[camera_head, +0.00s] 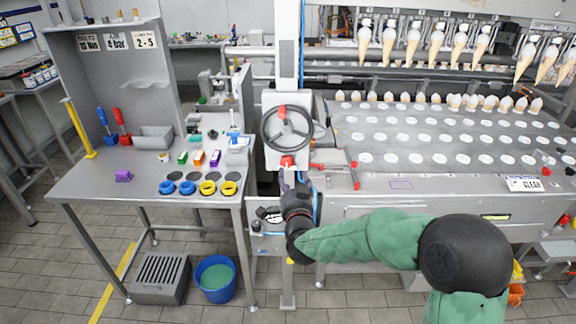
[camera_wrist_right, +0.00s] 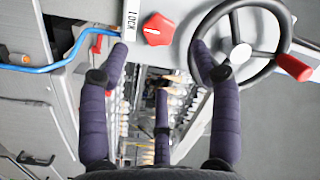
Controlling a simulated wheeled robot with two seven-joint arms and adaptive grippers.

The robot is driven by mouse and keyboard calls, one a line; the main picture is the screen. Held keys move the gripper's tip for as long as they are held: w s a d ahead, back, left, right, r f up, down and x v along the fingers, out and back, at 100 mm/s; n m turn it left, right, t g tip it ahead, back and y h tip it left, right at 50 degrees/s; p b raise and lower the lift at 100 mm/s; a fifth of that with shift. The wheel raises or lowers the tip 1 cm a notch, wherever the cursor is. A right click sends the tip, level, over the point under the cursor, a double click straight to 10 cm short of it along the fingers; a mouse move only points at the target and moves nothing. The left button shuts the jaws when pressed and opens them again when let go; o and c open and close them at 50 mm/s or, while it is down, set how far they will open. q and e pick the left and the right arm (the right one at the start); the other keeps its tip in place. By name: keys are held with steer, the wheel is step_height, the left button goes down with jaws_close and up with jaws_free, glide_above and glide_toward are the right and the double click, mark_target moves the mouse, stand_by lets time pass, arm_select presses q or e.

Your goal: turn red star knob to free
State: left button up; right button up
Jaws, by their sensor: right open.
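The red star knob (camera_wrist_right: 158,29) is on a pale panel, with a small white mark on its left part. A white LOCK label (camera_wrist_right: 131,18) is just left of it. In the head view the knob (camera_head: 287,161) sits below the handwheel. My right gripper (camera_wrist_right: 160,52) is open and empty; its purple fingers are spread to either side of the knob, apart from it. In the head view the right gripper (camera_head: 288,183) is just below the knob, partly hidden by my wrist. No FREE label is readable. My left gripper is not in view.
A dark handwheel (camera_head: 287,128) with a red grip is close above the knob; its rim (camera_wrist_right: 214,14) passes behind or beside my right finger. A blue hose (camera_wrist_right: 50,68) runs at the left. A workbench (camera_head: 140,190) stands left, a cone conveyor (camera_head: 440,150) right.

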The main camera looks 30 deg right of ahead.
mark_target(288, 163)
steer(key=b+x, duration=0.1)
steer(key=x, duration=0.7)
steer(key=shift+w, duration=0.15)
steer(key=shift+c, duration=0.3)
steer(key=c, duration=1.1)
